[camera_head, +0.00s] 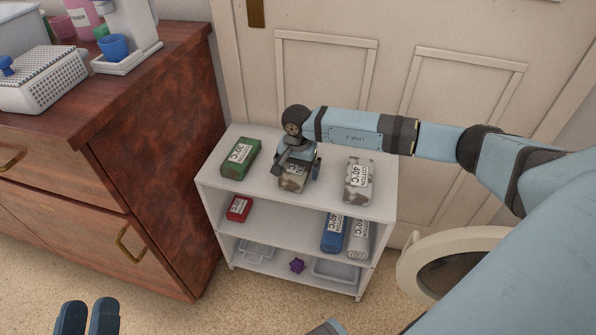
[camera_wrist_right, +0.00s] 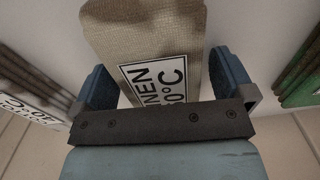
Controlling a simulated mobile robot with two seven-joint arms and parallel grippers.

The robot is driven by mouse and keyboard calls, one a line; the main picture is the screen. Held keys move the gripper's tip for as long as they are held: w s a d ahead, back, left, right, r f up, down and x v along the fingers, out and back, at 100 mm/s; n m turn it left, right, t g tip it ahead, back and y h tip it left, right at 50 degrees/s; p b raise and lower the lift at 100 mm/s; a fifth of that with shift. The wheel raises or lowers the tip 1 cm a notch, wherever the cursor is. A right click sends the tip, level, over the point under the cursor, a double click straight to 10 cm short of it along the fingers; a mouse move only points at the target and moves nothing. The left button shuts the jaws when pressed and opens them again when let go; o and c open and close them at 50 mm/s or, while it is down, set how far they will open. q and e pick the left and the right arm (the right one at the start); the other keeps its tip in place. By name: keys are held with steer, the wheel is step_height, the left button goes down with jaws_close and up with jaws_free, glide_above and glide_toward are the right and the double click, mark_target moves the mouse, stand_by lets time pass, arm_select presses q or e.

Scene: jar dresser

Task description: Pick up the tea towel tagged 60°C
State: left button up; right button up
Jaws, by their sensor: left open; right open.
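A folded beige-brown towel (camera_head: 291,184) lies in the middle of the white shelf unit's top. My right gripper (camera_head: 299,170) is over it, open, with one finger on each side. In the right wrist view the towel (camera_wrist_right: 145,35) sits between the blue fingers (camera_wrist_right: 162,85). Its tag shows "NEN" and "0°C"; the first digit is hidden. A green folded towel (camera_head: 240,158) lies left of it, its tag seeming to read 30°C. A mottled grey-brown towel (camera_head: 359,181) tagged cotton 40°C lies to the right. My left gripper (camera_head: 88,318) is open and empty at the bottom left.
The white shelf unit (camera_head: 338,206) holds a red item (camera_head: 238,208), a blue towel (camera_head: 332,232) and a pale rolled towel (camera_head: 358,240) on its middle shelf. A wooden dresser (camera_head: 150,150) stands left. A panelled door (camera_head: 380,60) is behind.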

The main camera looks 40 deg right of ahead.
steer(key=shift+r, duration=0.1)
steer(key=c, duration=0.9)
steer(key=shift+c, duration=0.2)
